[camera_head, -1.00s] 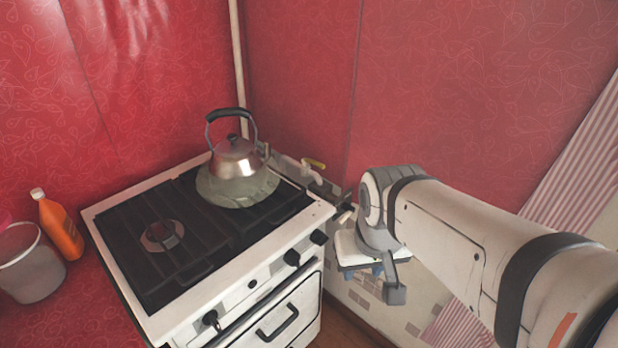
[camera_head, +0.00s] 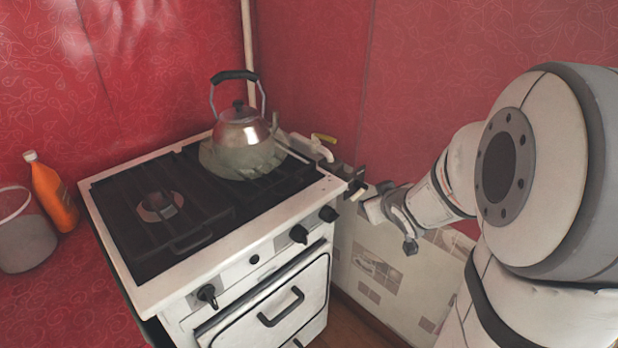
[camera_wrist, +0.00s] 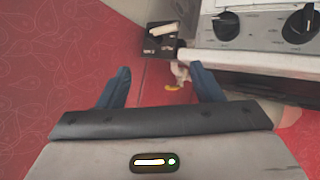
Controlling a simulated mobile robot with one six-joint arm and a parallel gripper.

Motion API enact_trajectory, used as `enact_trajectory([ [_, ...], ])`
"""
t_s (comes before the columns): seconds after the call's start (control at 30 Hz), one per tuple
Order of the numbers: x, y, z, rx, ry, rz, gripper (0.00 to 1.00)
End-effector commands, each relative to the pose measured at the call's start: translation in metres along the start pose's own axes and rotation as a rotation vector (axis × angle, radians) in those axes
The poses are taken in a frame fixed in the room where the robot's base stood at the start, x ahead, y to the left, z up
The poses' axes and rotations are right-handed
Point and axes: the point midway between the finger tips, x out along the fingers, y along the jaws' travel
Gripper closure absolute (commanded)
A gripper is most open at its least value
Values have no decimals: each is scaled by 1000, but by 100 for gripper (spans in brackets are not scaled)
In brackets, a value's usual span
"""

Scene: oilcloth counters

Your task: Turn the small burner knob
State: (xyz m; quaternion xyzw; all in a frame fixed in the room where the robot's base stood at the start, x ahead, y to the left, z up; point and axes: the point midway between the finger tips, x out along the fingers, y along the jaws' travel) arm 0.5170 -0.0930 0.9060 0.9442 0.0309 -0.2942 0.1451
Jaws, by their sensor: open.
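I cannot tell from labels which one is the small burner knob. A small burner (camera_head: 160,206) shows at the front left of the hob. Two knobs, one (camera_wrist: 226,25) and another (camera_wrist: 300,25), show at the top right of the wrist view. My gripper (camera_wrist: 161,78) is open and empty, with blue fingers apart. In the head view it is right of the stove, touching no knob; its fingertips are hard to make out.
A metal kettle (camera_head: 241,130) stands on the back burner. A dark fitting with a pale bar (camera_wrist: 160,38) is beside the stove. An orange bottle (camera_head: 54,197) and a grey bucket (camera_head: 25,240) stand at left. Red walls close off the back.

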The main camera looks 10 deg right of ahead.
Motion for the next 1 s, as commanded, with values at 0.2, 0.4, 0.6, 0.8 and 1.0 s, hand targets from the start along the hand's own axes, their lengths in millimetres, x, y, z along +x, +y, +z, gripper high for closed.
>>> enact_trajectory([
  [0.2,70,-29,43,-25,300,-200,40],
  [0.4,82,-56,70,31,532,-411,40],
  [0.6,76,-67,81,87,652,-528,40],
  [0.8,83,-76,71,94,674,-549,40],
  [1.0,104,-91,51,93,672,-549,40],
])
